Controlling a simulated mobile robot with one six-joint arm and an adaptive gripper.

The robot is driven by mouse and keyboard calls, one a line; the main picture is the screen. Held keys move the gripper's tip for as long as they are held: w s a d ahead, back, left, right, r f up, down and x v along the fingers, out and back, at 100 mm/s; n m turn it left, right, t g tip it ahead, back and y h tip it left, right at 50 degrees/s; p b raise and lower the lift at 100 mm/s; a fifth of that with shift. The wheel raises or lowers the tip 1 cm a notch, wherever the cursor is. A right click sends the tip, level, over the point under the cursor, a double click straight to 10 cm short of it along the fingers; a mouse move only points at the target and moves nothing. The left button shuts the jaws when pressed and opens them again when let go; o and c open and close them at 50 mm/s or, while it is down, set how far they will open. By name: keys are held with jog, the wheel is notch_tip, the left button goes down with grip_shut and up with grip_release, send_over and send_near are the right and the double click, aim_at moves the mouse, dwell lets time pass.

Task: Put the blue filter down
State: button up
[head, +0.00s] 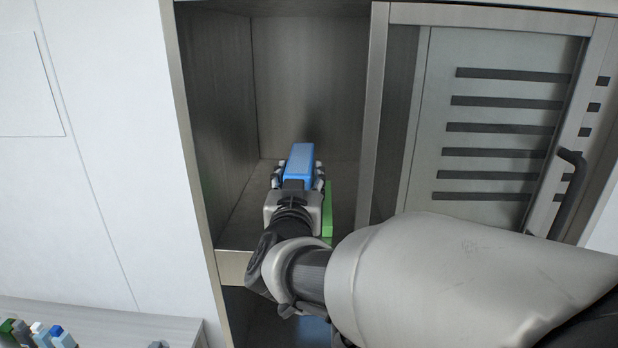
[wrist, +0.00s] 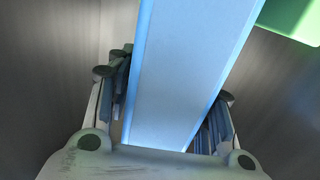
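The blue filter (head: 299,161) is a long blue block inside the open metal compartment, between the fingers of my gripper (head: 298,178). In the wrist view the filter (wrist: 185,75) runs up and away, slightly tilted, between the two fingers of my gripper (wrist: 172,110). The fingers are closed against its sides or very near them; their contact is partly hidden. Its underside is hidden, so I cannot tell whether it rests on the compartment floor (head: 245,220).
A green block (head: 327,212) stands close to the right of my gripper; its corner shows in the wrist view (wrist: 292,18). The compartment's left wall (head: 225,120) and right post (head: 372,110) are near. A slotted door with a handle (head: 570,190) is at right. Small items (head: 40,335) lie lower left.

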jog(key=shift+o, duration=1)
